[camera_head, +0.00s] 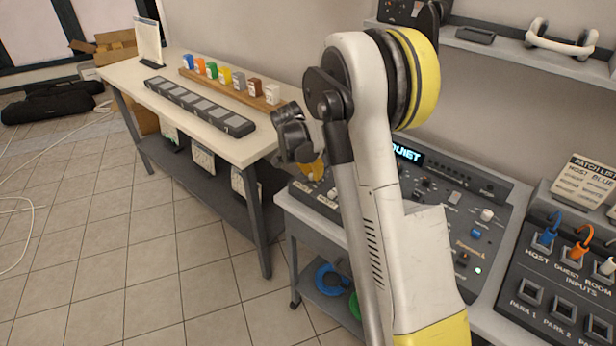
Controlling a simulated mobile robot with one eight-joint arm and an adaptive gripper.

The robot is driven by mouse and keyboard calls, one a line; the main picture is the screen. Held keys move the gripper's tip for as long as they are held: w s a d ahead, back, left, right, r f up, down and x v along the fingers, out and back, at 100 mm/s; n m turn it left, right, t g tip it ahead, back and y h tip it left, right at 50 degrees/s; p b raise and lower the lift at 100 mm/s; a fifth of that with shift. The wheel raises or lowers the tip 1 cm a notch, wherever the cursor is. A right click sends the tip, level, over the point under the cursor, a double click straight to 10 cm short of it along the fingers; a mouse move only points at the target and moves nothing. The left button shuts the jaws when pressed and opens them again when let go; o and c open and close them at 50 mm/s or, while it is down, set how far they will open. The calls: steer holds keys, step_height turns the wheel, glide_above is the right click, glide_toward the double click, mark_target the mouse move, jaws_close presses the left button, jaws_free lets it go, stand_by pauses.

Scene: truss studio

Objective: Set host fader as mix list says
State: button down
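The mixing console (440,185) is a dark grey panel with small knobs, buttons and a lit display (407,153), whose visible letters end in "UIET". My arm crosses in front of it and hides much of its left and middle. Light caps (333,193) show at its left end; I cannot tell which control is the host fader. My gripper (292,138) appears as a dark shape above the console's left end, near the bench; its fingers are not clear. A white sheet (148,42) stands on the bench, its text unreadable, so I cannot tell if it is the mix list.
The bench (215,140) holds a row of coloured blocks (212,70) and a long dark strip (198,106). At right are a patch panel (540,270) with plugged cables and a patch list card (585,183). A shelf (500,50) holds headphones (562,38). Tiled floor is open at left.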

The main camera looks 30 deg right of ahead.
mark_target(326, 169)
steer(key=d, duration=0.1)
steer(key=w+d, duration=0.1)
steer(key=d, duration=0.1)
steer(key=w+d, duration=0.1)
steer(key=d, duration=0.1)
steer(key=shift+d, duration=0.2)
steer(key=c, duration=1.4)
jaws_free()
steer(key=v, duration=1.2)
